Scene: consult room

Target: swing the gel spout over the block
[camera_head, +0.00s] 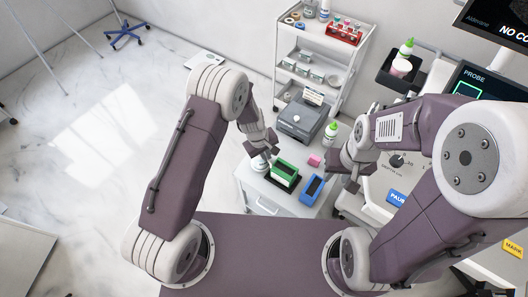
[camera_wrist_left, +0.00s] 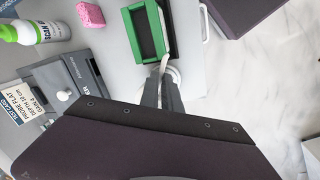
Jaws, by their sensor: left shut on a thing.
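A white gel pump (camera_head: 259,164) stands on the cabinet top at its left side, partly hidden by my left gripper (camera_head: 266,150). In the left wrist view my left gripper (camera_wrist_left: 163,82) is shut on the thin white spout (camera_wrist_left: 164,60), beside the green block (camera_wrist_left: 149,33).
A blue tray (camera_head: 311,190), a pink block (camera_head: 314,160) and a white bottle with green cap (camera_head: 331,131) share the cabinet top (camera_head: 262,190). A grey printer-like device (camera_head: 302,118) stands behind. A shelf cart (camera_head: 321,50) is at the back.

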